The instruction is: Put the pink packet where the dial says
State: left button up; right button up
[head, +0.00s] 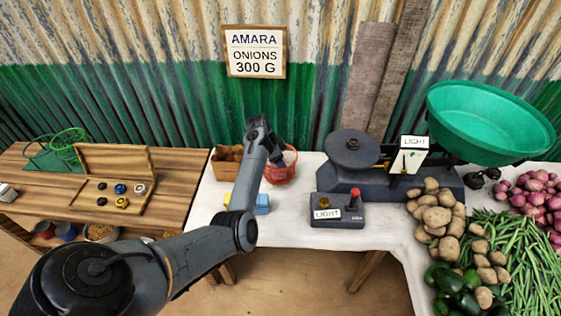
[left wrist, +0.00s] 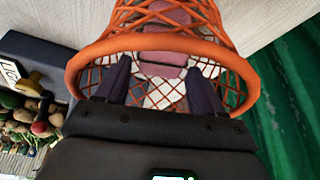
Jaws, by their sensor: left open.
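The pink packet (left wrist: 165,45) lies inside the orange wire basket (left wrist: 88,52) in the left wrist view. The basket (head: 284,176) stands at the back of the white-covered table in the head view, where the packet cannot be made out. My left gripper (left wrist: 160,78) is open, its two fingers reaching over the basket opening with the packet between and beyond them. It shows from behind at the basket in the head view (head: 279,150). The scale's upright face (head: 407,160) carries a sign reading LIGHT (head: 415,142). My right gripper is not in view.
A dark control box (head: 338,211) has a LIGHT label, brass knob and red knob. The scale has a dark plate (head: 352,149) and a green pan (head: 490,120). A brown box (head: 227,163) and blue block (head: 262,204) are near the basket. Potatoes (head: 437,215) crowd the right.

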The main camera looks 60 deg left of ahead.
pick_arm(q)
jog(key=shift+r, duration=0.5)
jog(key=p+v, duration=0.3)
jog(key=v, duration=0.9)
jog(key=s+d+f+g+y, duration=0.15)
jog(key=s+d+f, duration=0.3)
jog(key=d, duration=0.55)
jog(key=s+d+f+y, duration=0.3)
jog(key=s+d+f, duration=0.15)
jog(key=d, duration=0.55)
jog(key=s+d+n+h, duration=0.1)
jog(key=s+d, duration=0.5)
jog(key=d, duration=0.5)
jog(key=s+d+f+h, duration=0.1)
jog(key=s+d+h, duration=0.1)
jog(key=s+d, duration=0.5)
jog(key=d+t, duration=0.1)
jog(key=d, duration=0.2)
jog(key=shift+s+d+n, duration=0.15)
jog(key=shift+d+n, duration=0.25)
jog(key=shift+f, duration=0.15)
notch_tip(320, 180, up, 37)
jog(key=p, duration=3.6)
jog(key=shift+f+p, duration=0.2)
jog(key=shift+p, duration=0.15)
